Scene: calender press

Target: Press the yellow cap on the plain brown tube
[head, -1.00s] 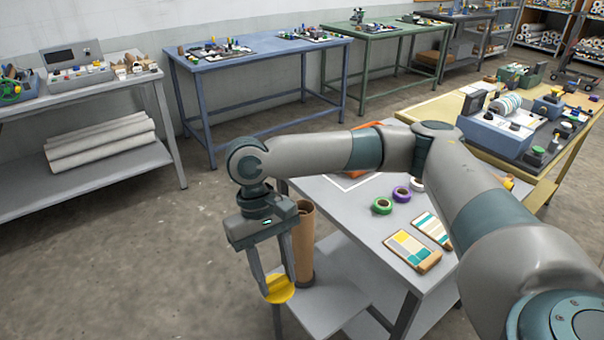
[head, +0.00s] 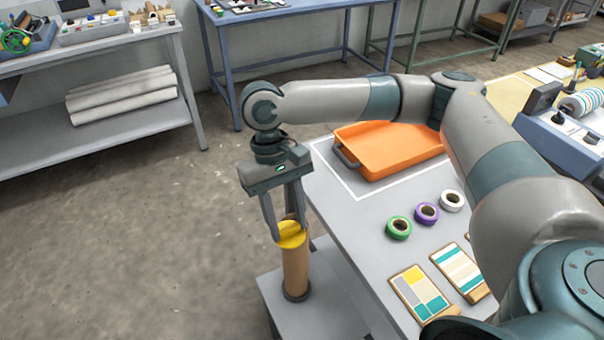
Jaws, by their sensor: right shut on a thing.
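The plain brown tube (head: 296,270) stands upright on a low grey shelf at the lower middle, left of the grey table. The yellow cap (head: 291,240) is at the tube's top end and looks tilted. A bit of brown shows behind the cap's upper edge. I cannot tell whether the cap touches the rim or is seated on it. My right gripper (head: 289,236) points down over the tube and is shut on the cap, one finger on each side. My left gripper is not in view.
The grey table (head: 350,225) holds an orange tray (head: 385,150), green (head: 398,228), purple (head: 427,213) and white (head: 451,200) tape rolls, and colour sample boards (head: 424,292). My right arm reaches across above it. The floor left of the tube is clear.

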